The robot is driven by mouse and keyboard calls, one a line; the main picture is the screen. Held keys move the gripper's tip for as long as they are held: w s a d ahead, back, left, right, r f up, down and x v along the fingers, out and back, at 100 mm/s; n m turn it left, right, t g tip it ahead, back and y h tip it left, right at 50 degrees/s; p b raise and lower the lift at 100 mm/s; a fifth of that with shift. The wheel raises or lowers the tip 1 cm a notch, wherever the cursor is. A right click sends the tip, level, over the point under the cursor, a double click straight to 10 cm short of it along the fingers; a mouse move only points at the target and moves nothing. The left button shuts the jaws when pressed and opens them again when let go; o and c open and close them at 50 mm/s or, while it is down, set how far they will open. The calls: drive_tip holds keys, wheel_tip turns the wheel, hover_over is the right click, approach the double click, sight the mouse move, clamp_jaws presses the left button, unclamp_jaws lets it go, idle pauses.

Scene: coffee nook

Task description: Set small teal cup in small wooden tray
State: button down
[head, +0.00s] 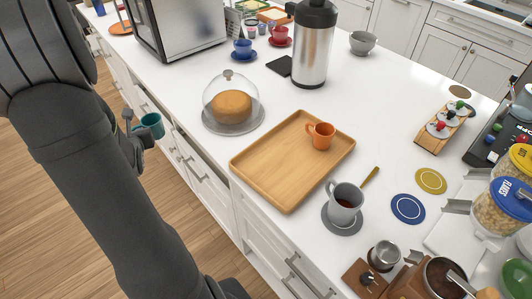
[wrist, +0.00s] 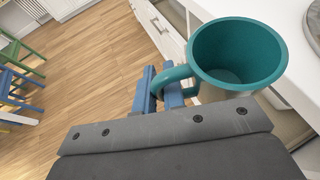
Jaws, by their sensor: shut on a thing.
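The teal cup (head: 151,125) is off the left edge of the counter, in front of the drawers. In the wrist view the teal cup (wrist: 238,55) looks upright and empty, and its handle is between the blue fingers. My gripper (wrist: 167,92) is shut on that handle; in the head view my gripper (head: 136,130) is partly hidden by my arm. A wooden tray (head: 262,165) lies mid-counter with an orange cup (head: 321,135) near its far right corner. A smaller-looking wooden tray (head: 272,15) shows at the back; its contents are unclear.
A glass-domed cake (head: 232,103) stands between the cup and the mid-counter tray. A grey mug (head: 344,203) on a saucer is at the tray's near right. A tall steel flask (head: 313,45) and blue and red cups stand farther back. Most of the tray is bare.

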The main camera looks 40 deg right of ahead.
drive_tip(key=s+d+r+m+g+h, duration=0.1)
drive_tip(key=s+d+m+h, duration=0.1)
drive_tip(key=s+d, duration=0.4)
drive_tip(key=s+d+r+m+g+h, duration=0.1)
drive_tip(key=s+d+m+h, duration=0.1)
drive_tip(key=s+d, duration=0.5)
drive_tip(key=s+d+r+m+g+h, duration=0.1)
drive_tip(key=s+d+m, duration=0.1)
drive_tip(key=s+d, duration=0.4)
drive_tip(key=shift+s+d+r+g+h, duration=0.15)
drive_tip(key=shift+d, duration=0.35)
drive_tip(key=shift+s+d+r+g+h, duration=0.1)
drive_tip(key=shift+d, duration=0.45)
drive_tip(key=shift+s+d+r+g+h, duration=0.15)
drive_tip(key=shift+d, duration=0.35)
drive_tip(key=s+d+r+m+g+h, duration=0.1)
drive_tip(key=s+d+r+m+g, duration=0.15)
drive_tip(key=s, duration=0.55)
drive_tip(key=s+d+r+m+g+h, duration=0.1)
drive_tip(key=s+d+m+g, duration=0.2)
drive_tip(key=s, duration=0.5)
drive_tip(key=s+d+r+m+g+h, duration=0.1)
drive_tip(key=s+d+r+m+g, duration=0.15)
drive_tip(key=s, duration=0.55)
drive_tip(key=g, duration=0.1)
hover_over(284, 154)
wheel_tip(284, 154, down, 7)
drive_tip(key=shift+f, duration=2.2)
